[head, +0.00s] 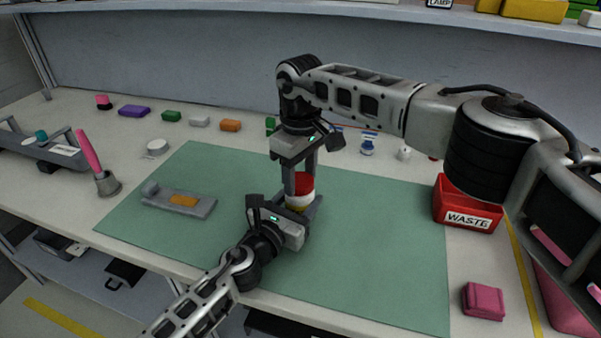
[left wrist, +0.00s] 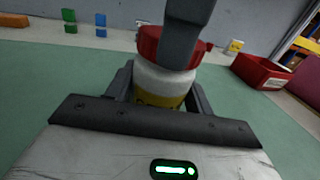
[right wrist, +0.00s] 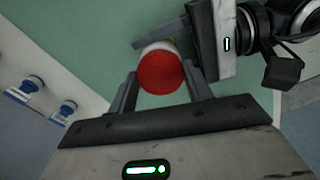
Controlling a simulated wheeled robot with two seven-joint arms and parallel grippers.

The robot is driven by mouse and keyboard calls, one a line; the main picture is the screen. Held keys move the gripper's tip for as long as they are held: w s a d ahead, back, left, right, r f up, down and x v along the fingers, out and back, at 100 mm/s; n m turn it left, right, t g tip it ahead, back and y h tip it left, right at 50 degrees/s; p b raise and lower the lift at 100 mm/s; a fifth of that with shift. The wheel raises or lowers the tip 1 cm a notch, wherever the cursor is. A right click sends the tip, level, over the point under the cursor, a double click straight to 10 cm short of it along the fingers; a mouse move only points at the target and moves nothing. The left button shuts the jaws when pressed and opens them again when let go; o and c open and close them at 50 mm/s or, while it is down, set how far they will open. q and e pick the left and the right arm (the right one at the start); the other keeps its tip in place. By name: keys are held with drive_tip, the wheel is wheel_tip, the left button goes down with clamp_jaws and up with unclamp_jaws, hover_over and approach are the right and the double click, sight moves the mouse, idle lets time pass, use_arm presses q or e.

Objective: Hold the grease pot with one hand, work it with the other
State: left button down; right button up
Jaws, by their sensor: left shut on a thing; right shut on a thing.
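The grease pot (head: 300,200) is white with a yellow band and a red lid (head: 304,183). It stands upright over the green mat (head: 375,240). My left gripper (head: 299,207) comes in low from the front and is shut around the white body, also seen in the left wrist view (left wrist: 160,85). My right gripper (head: 302,182) points down from above and is shut on the red lid, which shows round between its fingers in the right wrist view (right wrist: 160,73). The lid sits on the body. A right finger hides part of it in the left wrist view.
A red waste bin (head: 466,207) stands to the right, with a pink block (head: 483,300) in front of it. A pink-handled brush (head: 92,160) stands further left. Small coloured blocks line the back.

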drive_tip(key=shift+r, duration=0.1)
drive_tip(key=o, duration=1)
drive_tip(key=shift+r, duration=2.2)
drive_tip(key=shift+c, duration=0.4)
